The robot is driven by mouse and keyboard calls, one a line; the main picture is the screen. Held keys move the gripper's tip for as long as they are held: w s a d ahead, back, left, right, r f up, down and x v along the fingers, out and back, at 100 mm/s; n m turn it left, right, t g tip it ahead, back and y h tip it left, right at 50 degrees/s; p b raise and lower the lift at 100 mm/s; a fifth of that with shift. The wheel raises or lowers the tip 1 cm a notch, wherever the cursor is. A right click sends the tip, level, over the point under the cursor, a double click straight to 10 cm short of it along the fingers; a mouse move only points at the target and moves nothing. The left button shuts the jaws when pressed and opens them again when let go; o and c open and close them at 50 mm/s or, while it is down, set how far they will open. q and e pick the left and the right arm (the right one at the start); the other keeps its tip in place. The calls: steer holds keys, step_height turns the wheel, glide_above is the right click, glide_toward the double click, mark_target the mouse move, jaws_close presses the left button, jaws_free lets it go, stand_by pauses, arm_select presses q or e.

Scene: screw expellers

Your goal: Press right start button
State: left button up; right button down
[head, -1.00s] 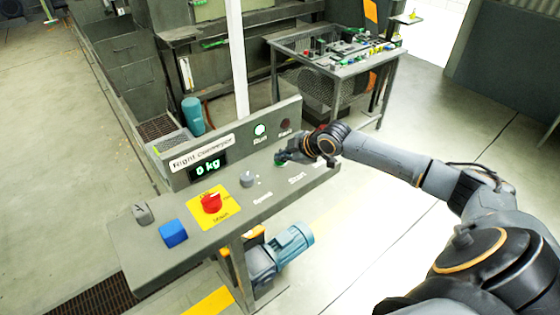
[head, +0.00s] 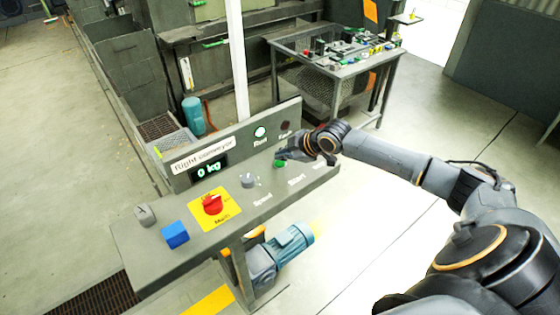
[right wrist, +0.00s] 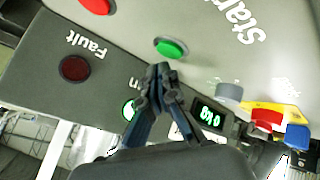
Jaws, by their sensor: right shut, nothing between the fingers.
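The green start button (head: 280,163) sits on the sloped top of the right conveyor's control panel (head: 150,245), and its label "Start" is just in front of it. It also shows in the right wrist view (right wrist: 171,48). My right gripper (head: 285,156) is over the panel right beside the green button. In the right wrist view my right gripper (right wrist: 160,72) is shut and empty, with its tips just short of the button in the picture. I cannot tell whether they touch. My left gripper is not in view.
A red button (right wrist: 96,5) lies beside the green one. A grey speed knob (head: 248,180), red mushroom switch (head: 212,204) and blue block (head: 175,234) stand to the left. The upright panel has a lit green Run lamp (head: 260,132), dark Fault lamp (head: 285,126) and "0 kg" display (head: 209,169).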

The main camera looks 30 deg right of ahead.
mark_target(282, 164)
step_height(282, 164, up, 5)
steer(key=p, duration=0.4)
steer(key=shift+r+p, duration=0.1)
steer(key=shift+p, duration=0.3)
stand_by(0.6)
